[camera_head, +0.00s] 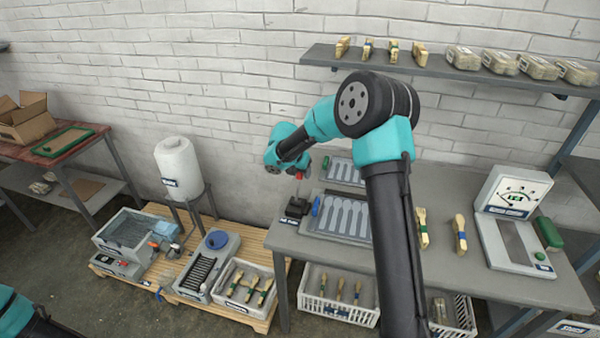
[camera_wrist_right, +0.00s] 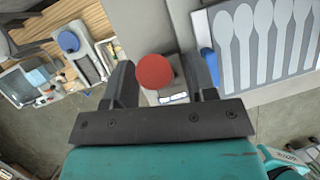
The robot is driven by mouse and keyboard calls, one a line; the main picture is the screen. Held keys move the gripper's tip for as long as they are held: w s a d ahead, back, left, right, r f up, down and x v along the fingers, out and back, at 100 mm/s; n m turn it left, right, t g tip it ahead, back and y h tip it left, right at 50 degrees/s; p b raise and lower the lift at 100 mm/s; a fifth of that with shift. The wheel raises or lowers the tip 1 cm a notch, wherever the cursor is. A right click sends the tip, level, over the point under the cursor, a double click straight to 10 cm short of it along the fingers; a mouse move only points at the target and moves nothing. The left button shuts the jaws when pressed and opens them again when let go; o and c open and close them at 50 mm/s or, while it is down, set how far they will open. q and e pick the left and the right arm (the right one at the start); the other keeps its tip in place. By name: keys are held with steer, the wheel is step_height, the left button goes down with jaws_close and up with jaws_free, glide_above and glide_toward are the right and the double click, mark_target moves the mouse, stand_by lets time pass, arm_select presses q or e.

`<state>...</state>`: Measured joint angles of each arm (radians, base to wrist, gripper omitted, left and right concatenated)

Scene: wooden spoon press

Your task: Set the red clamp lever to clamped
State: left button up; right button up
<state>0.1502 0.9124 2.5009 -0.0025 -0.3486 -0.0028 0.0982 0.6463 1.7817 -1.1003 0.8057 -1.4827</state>
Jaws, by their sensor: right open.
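The red ball knob of the clamp lever (camera_wrist_right: 155,71) shows between the two dark fingers of my right gripper (camera_wrist_right: 163,76) in the right wrist view. The fingers stand apart on either side of it, and I cannot tell whether they touch it. In the head view my right gripper (camera_head: 299,172) is above a dark block (camera_head: 294,208) at the table's left end, and a speck of red shows by its tip. The lever's shaft and angle are hidden. The spoon-shaped mould plate (camera_head: 343,215) lies just right of the block; it also shows in the wrist view (camera_wrist_right: 262,45).
The grey table (camera_head: 480,277) also holds wooden spoon bundles (camera_head: 460,233) and a white gauge device (camera_head: 515,205). A blue item (camera_wrist_right: 209,63) is close to the right finger. A shelf (camera_head: 420,66) hangs behind my arm. A wooden pallet (camera_head: 250,245) stands lower left.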

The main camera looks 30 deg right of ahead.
steer(key=shift+d+f, duration=0.1)
steer(key=shift+f, duration=0.2)
steer(key=shift+c, duration=0.5)
jaws_close()
